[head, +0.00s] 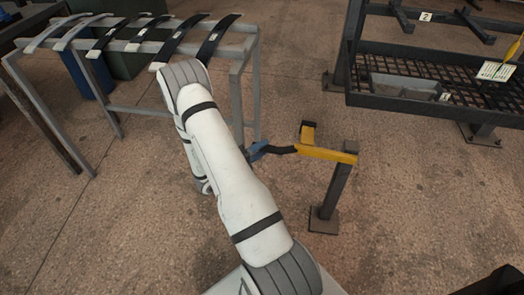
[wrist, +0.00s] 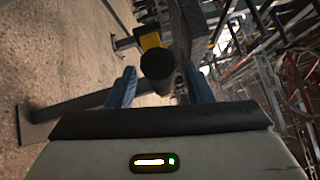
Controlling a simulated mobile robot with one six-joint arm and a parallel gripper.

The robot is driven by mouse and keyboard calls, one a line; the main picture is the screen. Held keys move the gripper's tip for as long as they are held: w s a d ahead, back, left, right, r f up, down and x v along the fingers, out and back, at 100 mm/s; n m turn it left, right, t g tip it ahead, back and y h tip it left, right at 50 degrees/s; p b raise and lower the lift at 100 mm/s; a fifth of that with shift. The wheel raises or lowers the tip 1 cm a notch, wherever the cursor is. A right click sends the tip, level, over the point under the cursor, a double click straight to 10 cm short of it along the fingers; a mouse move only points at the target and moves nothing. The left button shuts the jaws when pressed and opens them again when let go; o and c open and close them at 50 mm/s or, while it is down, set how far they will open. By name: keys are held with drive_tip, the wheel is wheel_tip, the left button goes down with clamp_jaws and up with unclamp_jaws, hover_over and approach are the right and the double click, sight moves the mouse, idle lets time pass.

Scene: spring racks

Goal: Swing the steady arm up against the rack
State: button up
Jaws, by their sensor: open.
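The steady arm (head: 326,154) is a yellow bar on top of a dark post (head: 335,190), with an upright yellow piece at its left end. It sticks out level to the left, apart from both racks. A black bent handle (head: 283,150) runs from it towards my gripper (head: 256,151). My gripper's blue fingers are open at the handle's free end. In the wrist view, the handle's round black end (wrist: 157,64) lies between the spread fingers of my gripper (wrist: 159,74), with yellow behind it. Whether either finger touches the handle cannot be told.
A grey rack (head: 247,85) with several curved leaf springs (head: 178,40) stands at the upper left. A dark mesh-shelf rack (head: 400,105) labelled 1 and 2 stands at the upper right, holding a grey bin (head: 400,88). The floor (head: 400,220) right of the post is clear.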

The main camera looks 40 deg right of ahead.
drive_tip(key=shift+s+d, duration=0.1)
drive_tip(key=shift+d, duration=0.55)
clamp_jaws()
